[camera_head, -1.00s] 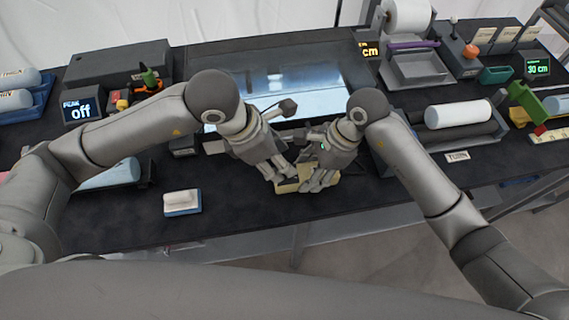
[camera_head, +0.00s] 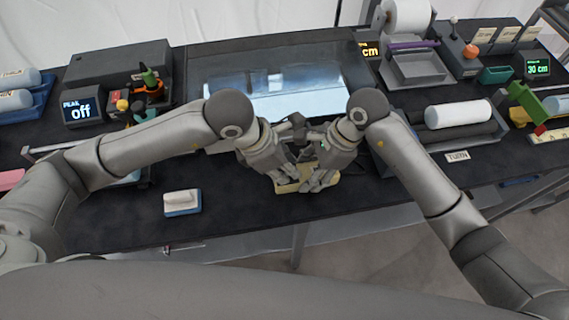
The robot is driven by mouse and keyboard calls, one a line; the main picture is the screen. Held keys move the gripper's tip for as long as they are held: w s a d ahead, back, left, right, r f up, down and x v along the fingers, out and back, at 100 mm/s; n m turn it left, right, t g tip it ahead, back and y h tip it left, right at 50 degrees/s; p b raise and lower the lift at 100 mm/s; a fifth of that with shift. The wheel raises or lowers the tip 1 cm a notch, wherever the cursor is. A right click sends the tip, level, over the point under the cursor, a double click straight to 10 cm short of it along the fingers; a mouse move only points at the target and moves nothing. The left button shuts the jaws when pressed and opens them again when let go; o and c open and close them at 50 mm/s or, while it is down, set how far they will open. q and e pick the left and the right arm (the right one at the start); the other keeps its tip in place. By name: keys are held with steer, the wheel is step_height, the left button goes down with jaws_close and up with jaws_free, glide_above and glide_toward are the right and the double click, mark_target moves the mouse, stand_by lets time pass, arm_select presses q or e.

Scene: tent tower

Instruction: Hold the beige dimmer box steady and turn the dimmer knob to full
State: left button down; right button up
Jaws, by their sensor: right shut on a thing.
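The beige dimmer box (camera_head: 292,188) lies on the dark table near its front edge, mostly covered by my grippers. Its knob is hidden. My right gripper (camera_head: 318,182) is at the right part of the box, shut on it. My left gripper (camera_head: 290,178) points down over the left part of the box, close beside the right one. Its fingertips are too small and crowded to show whether they are open or shut.
A lit panel (camera_head: 285,103) lies behind the grippers. A white-and-blue block (camera_head: 182,202) sits to the left on the table. A white roll (camera_head: 458,113) lies in a holder to the right.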

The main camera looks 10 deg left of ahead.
arm_select(q)
steer(key=shift+m, duration=0.4)
steer(key=shift+w+m+g, duration=0.1)
steer(key=shift+m+g, duration=0.45)
steer(key=shift+m, duration=0.75)
steer(key=shift+w+m+g, duration=0.1)
steer(key=shift+m+g, duration=0.45)
steer(key=shift+m, duration=0.75)
steer(key=shift+h, duration=0.3)
steer(key=c, duration=1.3)
jaws_free()
steer(key=shift+o, duration=0.2)
steer(key=shift+a+r, duration=0.1)
steer(key=v, duration=1.1)
steer(key=shift+r, duration=0.4)
steer(key=shift+a, duration=0.1)
arm_select(e)
steer(key=o, duration=1.2)
